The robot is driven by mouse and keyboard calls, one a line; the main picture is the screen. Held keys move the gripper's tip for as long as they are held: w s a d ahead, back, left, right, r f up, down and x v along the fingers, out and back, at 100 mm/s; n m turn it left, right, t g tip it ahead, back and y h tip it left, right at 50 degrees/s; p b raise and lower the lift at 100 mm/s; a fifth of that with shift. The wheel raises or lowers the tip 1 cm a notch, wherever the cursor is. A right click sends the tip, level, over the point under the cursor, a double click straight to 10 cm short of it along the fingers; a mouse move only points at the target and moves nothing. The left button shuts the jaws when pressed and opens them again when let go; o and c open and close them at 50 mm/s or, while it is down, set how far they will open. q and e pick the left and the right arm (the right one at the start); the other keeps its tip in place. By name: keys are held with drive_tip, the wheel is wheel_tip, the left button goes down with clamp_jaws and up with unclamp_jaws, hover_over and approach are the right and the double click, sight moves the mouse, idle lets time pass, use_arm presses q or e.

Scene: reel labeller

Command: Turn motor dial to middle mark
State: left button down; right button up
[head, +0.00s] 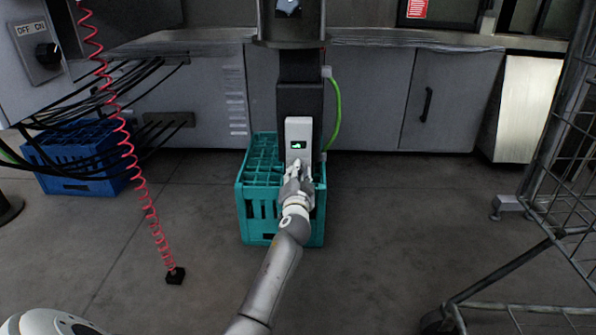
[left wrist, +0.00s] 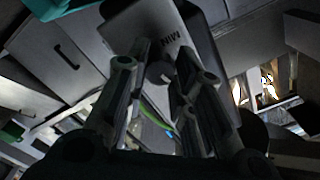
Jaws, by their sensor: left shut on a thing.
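The motor's light grey control box (head: 298,130) is mounted on a dark column in the middle of the head view, with a small lit green display (head: 298,145). My left gripper (head: 297,172) reaches up to the lower part of the box's front and covers the dial there. In the left wrist view the round grey dial (left wrist: 159,73) sits between the fingers of the left gripper (left wrist: 164,76), which are shut on it. The letters "MIN" show on the box face (left wrist: 150,25) beside it. The dial's pointer and the middle mark cannot be made out. My right gripper is not in view.
A teal crate (head: 258,210) stands on the floor behind my left forearm. A red coiled cord (head: 135,165) hangs on the left, near a blue crate (head: 70,185). A wire cart (head: 545,200) stands on the right. A green cable (head: 338,115) runs beside the column.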

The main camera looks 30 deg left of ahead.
sight(299, 136)
use_arm(q)
drive_tip(key=shift+r+m+p, duration=0.1)
drive_tip(key=shift+m+p, duration=0.2)
drive_tip(key=shift+m, duration=1)
drive_tip(key=c, duration=1.2)
unclamp_jaws()
wheel_tip(299, 136, up, 10)
drive_tip(key=shift+a+f, duration=0.1)
drive_tip(key=shift+f, duration=0.05)
drive_tip(key=shift+r, duration=0.2)
drive_tip(key=shift+f, duration=0.15)
